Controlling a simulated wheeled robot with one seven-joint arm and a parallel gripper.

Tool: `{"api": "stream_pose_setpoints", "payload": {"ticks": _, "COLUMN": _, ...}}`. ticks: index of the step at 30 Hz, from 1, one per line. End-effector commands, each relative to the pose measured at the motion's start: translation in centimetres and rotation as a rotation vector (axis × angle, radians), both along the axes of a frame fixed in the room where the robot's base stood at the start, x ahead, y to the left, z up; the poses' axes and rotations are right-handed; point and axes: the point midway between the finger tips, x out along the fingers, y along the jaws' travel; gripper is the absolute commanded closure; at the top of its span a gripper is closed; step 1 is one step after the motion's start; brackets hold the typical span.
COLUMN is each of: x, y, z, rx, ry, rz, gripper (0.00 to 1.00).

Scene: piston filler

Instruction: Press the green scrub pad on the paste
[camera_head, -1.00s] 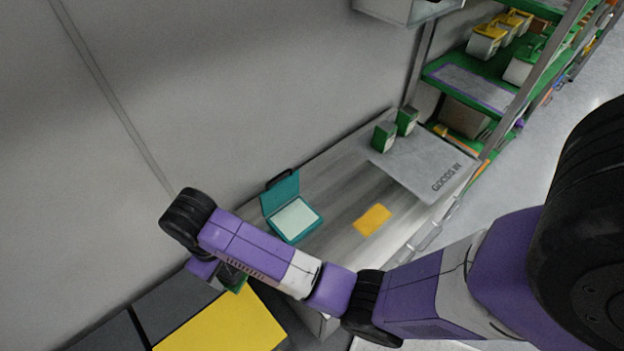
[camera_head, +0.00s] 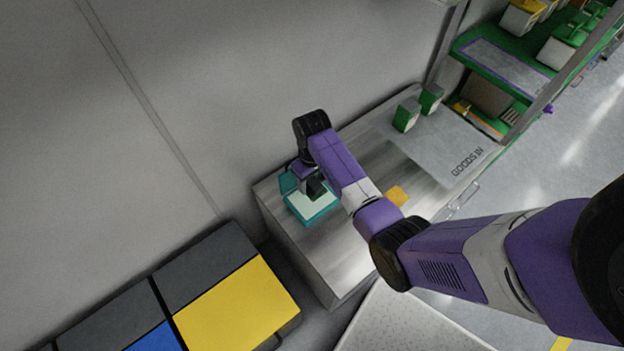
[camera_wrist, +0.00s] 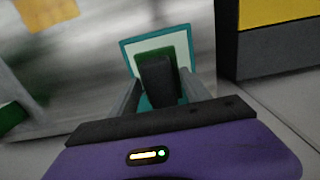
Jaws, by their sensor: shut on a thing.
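The green scrub pad (camera_wrist: 143,56) has a dark block-shaped handle (camera_wrist: 157,80), and my gripper (camera_wrist: 160,97) is shut on that handle. In the head view my gripper (camera_head: 314,188) points down over the open teal case (camera_head: 296,213). The pale paste (camera_head: 318,205) fills the case's flat bed. In the wrist view the pad lies over the pale bed, with the teal rim (camera_wrist: 125,45) around it. I cannot tell whether the pad touches the paste. The arm and gripper hide part of the case and its lid.
The case stands on a grey bench near the wall. An orange-yellow square (camera_head: 397,197) lies to its right. Black, yellow and blue bins (camera_head: 235,310) sit at lower left.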

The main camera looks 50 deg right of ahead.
Motion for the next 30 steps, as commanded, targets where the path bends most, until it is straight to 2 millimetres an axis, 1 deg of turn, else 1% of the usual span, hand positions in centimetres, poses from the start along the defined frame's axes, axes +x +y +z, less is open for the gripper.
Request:
{"api": "stream_pose_setpoints", "payload": {"ticks": 8, "x": 0.1, "y": 0.0, "z": -1.5, "rx": 0.0, "ry": 0.0, "rz": 0.005, "gripper": 0.77}}
{"api": "stream_pose_setpoints", "payload": {"ticks": 18, "x": 0.0, "y": 0.0, "z": -4.9, "rx": 0.0, "ry": 0.0, "rz": 0.005, "gripper": 0.77}}
{"api": "stream_pose_setpoints", "payload": {"ticks": 21, "x": 0.1, "y": 0.0, "z": -5.6, "rx": 0.0, "ry": 0.0, "rz": 0.005, "gripper": 0.77}}
{"api": "stream_pose_setpoints", "payload": {"ticks": 25, "x": 0.1, "y": 0.0, "z": -6.1, "rx": 0.0, "ry": 0.0, "rz": 0.005, "gripper": 0.77}}
{"api": "stream_pose_setpoints", "payload": {"ticks": 30, "x": 0.1, "y": 0.0, "z": -6.0, "rx": 0.0, "ry": 0.0, "rz": 0.005, "gripper": 0.77}}
